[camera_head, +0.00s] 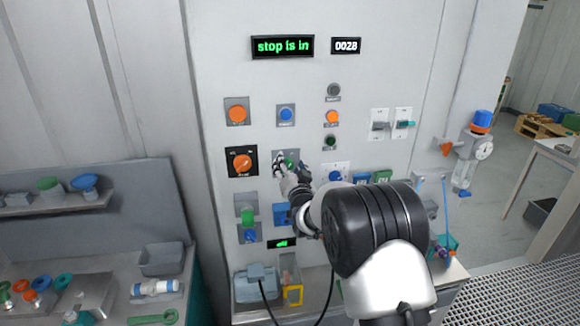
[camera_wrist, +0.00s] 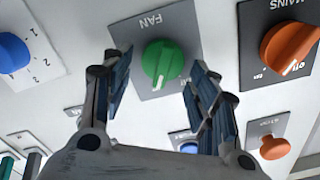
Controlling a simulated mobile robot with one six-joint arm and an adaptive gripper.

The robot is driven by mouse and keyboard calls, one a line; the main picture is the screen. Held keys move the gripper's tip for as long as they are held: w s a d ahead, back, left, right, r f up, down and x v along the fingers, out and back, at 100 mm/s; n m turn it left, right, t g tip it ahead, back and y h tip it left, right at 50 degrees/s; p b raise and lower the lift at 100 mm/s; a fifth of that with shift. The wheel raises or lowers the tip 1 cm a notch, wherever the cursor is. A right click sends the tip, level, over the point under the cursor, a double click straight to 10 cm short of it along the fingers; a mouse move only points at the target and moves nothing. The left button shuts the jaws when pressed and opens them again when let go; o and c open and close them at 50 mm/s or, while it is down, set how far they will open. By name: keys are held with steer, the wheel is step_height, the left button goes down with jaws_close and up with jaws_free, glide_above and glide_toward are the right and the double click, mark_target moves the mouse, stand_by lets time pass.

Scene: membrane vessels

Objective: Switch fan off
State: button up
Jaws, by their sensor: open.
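The fan switch is a green rotary knob (camera_wrist: 162,62) on a grey plate marked FAN (camera_wrist: 183,25), seen upside down in the wrist view. A white pointer line shows on the lower part of the knob. My gripper (camera_wrist: 158,85) is open, with one finger on each side of the knob and a gap on both sides. I cannot tell its depth from the panel exactly. In the head view my gripper (camera_head: 284,163) is in front of the panel, and it partly covers the green knob (camera_head: 291,160).
The orange MAINS knob (camera_wrist: 290,46) is beside the fan plate, with an orange stop button (camera_wrist: 275,147) near it. A blue numbered knob (camera_wrist: 12,52) is on the other side. The head view shows a display reading "stop is in" (camera_head: 283,46) and a counter (camera_head: 346,46).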

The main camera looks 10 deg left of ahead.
steer(key=shift+c, duration=0.5)
steer(key=c, duration=0.9)
steer(key=shift+o, duration=0.2)
steer(key=shift+f+n+b, duration=0.1)
steer(key=shift+n+b, duration=0.3)
steer(key=shift+b, duration=0.35)
steer(key=shift+s+a+n+b, duration=0.1)
steer(key=shift+a+n+b, duration=0.1)
steer(key=shift+n+b, duration=1.75)
steer(key=shift+s+a+n+b, duration=0.1)
steer(key=shift+a+n+b, duration=0.1)
steer(key=shift+n+b, duration=1.75)
steer(key=shift+a+n+b, duration=0.2)
steer(key=shift+n+b, duration=1.4)
steer(key=shift+b, duration=0.7)
